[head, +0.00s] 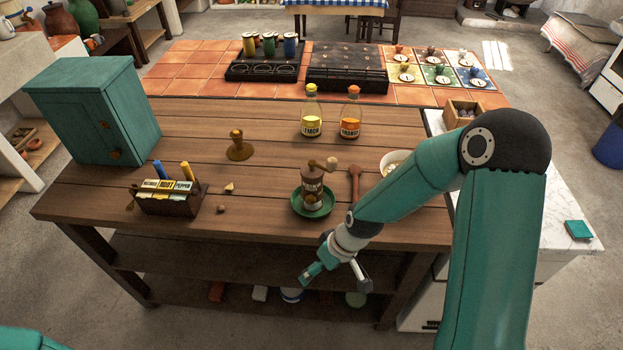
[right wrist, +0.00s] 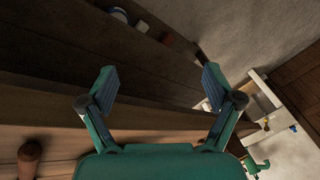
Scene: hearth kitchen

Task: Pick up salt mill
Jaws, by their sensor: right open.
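A dark brown mill (head: 312,180) with a side crank and pale knob stands upright on a green saucer (head: 325,208) near the front edge of the wooden table. It carries a label too small to read, so I cannot confirm it is the salt mill. My right gripper (head: 335,279) is open and empty, below and in front of the table's front edge, apart from the mill. The right wrist view shows its two spread fingers (right wrist: 161,84) with nothing between them. A brown rounded wooden thing (right wrist: 29,153) shows at lower left there; I cannot tell what it is. My left gripper is out of view.
A wooden spoon (head: 354,183) and a bowl (head: 393,162) lie right of the mill. Lemon (head: 312,116) and orange (head: 350,118) bottles stand behind. A packet box (head: 168,203), brass-coloured stand (head: 239,148) and teal cabinet (head: 100,112) are left. The lower shelf (head: 190,263) holds several items.

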